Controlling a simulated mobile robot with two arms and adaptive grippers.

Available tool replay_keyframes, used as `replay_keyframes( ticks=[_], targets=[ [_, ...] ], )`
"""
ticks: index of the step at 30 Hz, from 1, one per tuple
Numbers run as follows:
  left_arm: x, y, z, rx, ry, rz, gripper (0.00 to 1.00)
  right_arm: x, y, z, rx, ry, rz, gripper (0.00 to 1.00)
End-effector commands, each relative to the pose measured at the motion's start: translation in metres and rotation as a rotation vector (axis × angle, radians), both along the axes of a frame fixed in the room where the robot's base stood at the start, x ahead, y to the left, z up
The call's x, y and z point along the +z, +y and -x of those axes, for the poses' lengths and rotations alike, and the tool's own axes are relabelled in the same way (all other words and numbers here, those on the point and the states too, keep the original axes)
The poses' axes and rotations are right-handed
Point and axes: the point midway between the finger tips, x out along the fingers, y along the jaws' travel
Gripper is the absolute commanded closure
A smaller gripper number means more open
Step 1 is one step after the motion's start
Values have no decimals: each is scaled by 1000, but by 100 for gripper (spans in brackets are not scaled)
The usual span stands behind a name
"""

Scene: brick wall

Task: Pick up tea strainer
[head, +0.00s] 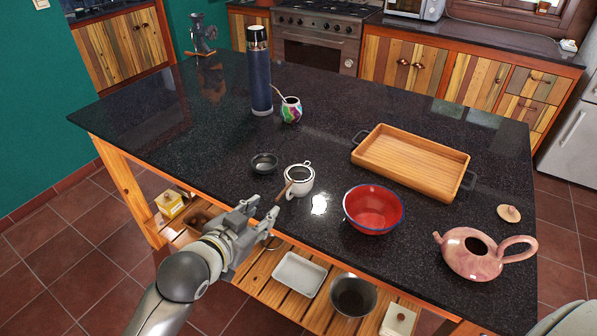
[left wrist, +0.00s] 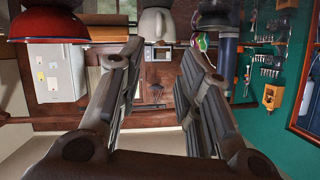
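A white cup (head: 305,185) stands on the dark counter near its front edge. What looks like the tea strainer rests on the cup, with its brown handle (head: 285,190) sticking out toward my left gripper; its mesh is hard to make out. My left gripper (head: 264,206) is open and empty, just off the counter's front edge, short of the handle and apart from it. In the left wrist view, which is upside down, the white cup (left wrist: 155,24) shows beyond the gap between the spread fingers (left wrist: 161,52). My right gripper is not in view.
On the counter (head: 330,100) are a small dark bowl (head: 264,162), a red bowl (head: 373,210), a wooden tray (head: 412,165), a pink teapot (head: 475,252), a tall blue flask (head: 259,75) and a colourful mug (head: 291,110). A slatted shelf lies below the front edge.

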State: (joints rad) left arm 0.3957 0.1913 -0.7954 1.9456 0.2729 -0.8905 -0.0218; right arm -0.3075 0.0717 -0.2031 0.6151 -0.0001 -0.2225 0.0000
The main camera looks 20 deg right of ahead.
Motion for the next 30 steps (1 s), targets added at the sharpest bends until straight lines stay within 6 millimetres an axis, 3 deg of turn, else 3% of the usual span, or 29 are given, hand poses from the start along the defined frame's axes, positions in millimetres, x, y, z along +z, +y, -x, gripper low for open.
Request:
replay_keyframes(
  ticks=[9,20,30],
  targets=[
    [-8,-28,-23,-8,-6,1,68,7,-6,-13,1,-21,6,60],
    [-17,-42,-38,-9,-7,1,68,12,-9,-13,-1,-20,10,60],
    [-31,-64,-64,-9,-8,3,68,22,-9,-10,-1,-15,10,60]
  ],
)
